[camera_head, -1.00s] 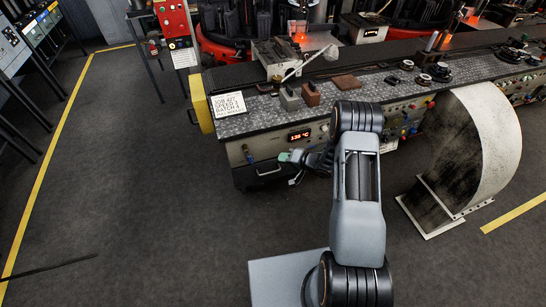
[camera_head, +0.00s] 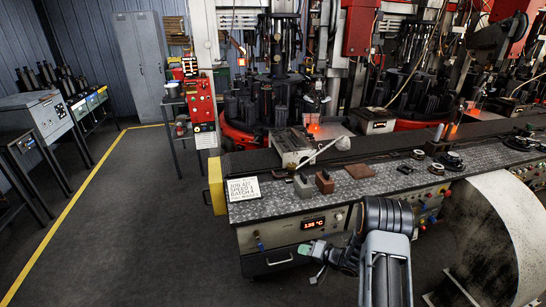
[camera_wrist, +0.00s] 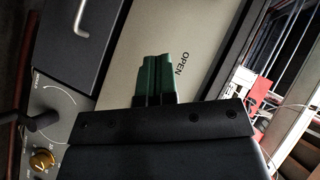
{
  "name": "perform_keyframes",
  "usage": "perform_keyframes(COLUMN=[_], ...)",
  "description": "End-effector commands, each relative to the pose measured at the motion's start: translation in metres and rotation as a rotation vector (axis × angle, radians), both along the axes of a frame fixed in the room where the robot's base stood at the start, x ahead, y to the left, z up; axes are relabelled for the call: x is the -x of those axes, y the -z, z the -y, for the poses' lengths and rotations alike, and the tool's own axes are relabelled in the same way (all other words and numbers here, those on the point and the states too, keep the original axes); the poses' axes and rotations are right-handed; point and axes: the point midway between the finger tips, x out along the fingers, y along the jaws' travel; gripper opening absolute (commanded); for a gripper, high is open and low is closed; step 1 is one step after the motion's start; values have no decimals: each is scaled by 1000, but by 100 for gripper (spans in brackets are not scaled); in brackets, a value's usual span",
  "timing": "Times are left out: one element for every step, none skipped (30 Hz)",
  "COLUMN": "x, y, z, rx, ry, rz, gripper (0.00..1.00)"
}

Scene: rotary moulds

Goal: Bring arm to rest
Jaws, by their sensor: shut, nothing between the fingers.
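My gripper (camera_head: 306,248) is in front of the workbench front panel, just below and left of the red temperature display (camera_head: 314,224). In the wrist view its green fingertips (camera_wrist: 154,76) are together and hold nothing. Behind them is a pale panel (camera_wrist: 190,52) marked OPEN. My arm is folded low in front of the bench, and its lower part is cut off by the bottom edge of the head view.
The workbench (camera_head: 290,209) carries a white sign (camera_head: 243,189), small blocks and a white-tipped lever (camera_head: 342,143). A large curved metal guard (camera_head: 500,235) stands at right. The wrist view shows a brass knob (camera_wrist: 42,159). The floor at left (camera_head: 150,240) is clear.

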Motion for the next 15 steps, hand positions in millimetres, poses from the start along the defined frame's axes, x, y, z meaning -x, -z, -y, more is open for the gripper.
perform_keyframes(x=[0, 0, -1, -2, -1, 1, 5, 9, 13, 16, 20, 25, 31, 37, 46], y=[1, 5, 11, 18, 25, 37, 47, 54, 56, 56, 52, 44, 36, 27, 11], z=[1, 2, 7, 12, 18, 27, 35, 44, 58, 68, 78, 89, 97, 104, 112], rx=[23, 56, 121, 176, 234, 322, 391, 464, 567, 644, 717, 812, 880, 942, 1018], ry=[-8, -13, -11, -3, 7, 24, 36, 49, 66, 76, 82, 87, 87, 86, 79], rz=[16, 25, 34, 36, 31, 14, -7, -31, -59, -85, -112, -151, -184, -220, -273], gripper=[0, 0, 0, 0, 0, 0, 0, 0, 0, 0, 0, 0, 0, 0, 0])
